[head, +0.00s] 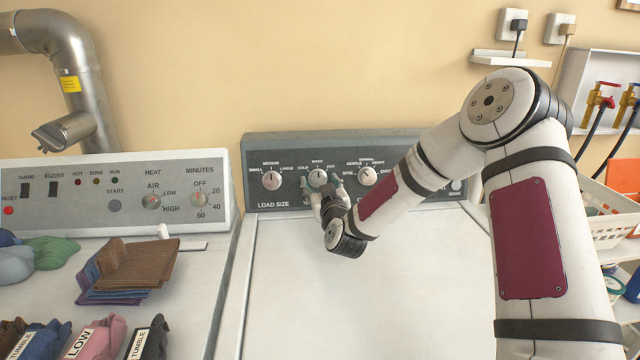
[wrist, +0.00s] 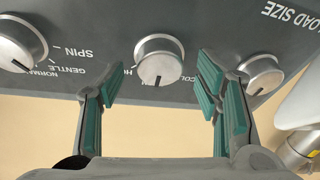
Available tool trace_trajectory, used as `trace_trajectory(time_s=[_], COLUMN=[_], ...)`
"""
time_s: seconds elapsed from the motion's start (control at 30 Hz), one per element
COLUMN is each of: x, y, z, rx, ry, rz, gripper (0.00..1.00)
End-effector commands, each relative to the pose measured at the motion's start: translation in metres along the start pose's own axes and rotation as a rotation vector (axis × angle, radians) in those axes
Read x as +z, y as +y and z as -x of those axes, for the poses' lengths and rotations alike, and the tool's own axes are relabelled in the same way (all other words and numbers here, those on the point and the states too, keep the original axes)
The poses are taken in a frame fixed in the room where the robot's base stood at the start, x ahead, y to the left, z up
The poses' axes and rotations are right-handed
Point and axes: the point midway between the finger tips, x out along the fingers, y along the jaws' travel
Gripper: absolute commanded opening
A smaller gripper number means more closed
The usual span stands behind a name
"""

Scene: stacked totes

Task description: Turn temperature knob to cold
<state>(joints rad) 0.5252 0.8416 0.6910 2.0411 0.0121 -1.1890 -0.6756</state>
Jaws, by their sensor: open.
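The temperature knob (head: 317,178) is a silver dial on the washer's grey panel, with COLD on its left, WARM above and HOT on its right. In the upside-down wrist view the knob (wrist: 160,58) shows a dark pointer mark toward the picture's bottom, the WARM side. My gripper (head: 317,187) is at the panel in front of this knob and partly covers it. In the wrist view my gripper (wrist: 159,72) is open, with teal-padded fingers on either side of the knob and visible gaps. I see no contact with it.
The load size knob (head: 271,180) is just left; in the wrist view it (wrist: 262,74) is close by one finger. The spin knob (head: 368,176) is to the right. The washer lid (head: 300,290) is clear. Folded clothes (head: 140,262) lie on the dryer (head: 215,245).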

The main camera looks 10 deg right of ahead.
Motion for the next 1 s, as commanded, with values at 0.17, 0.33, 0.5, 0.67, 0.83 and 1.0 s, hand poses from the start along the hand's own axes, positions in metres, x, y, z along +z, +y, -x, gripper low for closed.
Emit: trace_trajectory(time_s=[0.17, 0.33, 0.5, 0.67, 0.83, 1.0], x=[0.0003, 0.0002, 0.0002, 0.0002, 0.0001, -0.0005], y=[0.0006, 0.0004, 0.0004, 0.0003, 0.0002, 0.0002], z=[-0.0092, -0.0098, -0.0096, -0.0096, -0.0096, -0.0098], rx=[0.001, 0.000, 0.000, 0.000, -0.001, -0.012], ry=[0.000, -0.001, -0.001, -0.001, -0.001, -0.001], rz=[-0.001, 0.000, 0.000, 0.000, 0.004, 0.041], gripper=[0.58, 0.58, 0.40, 0.10, 0.10, 0.10])
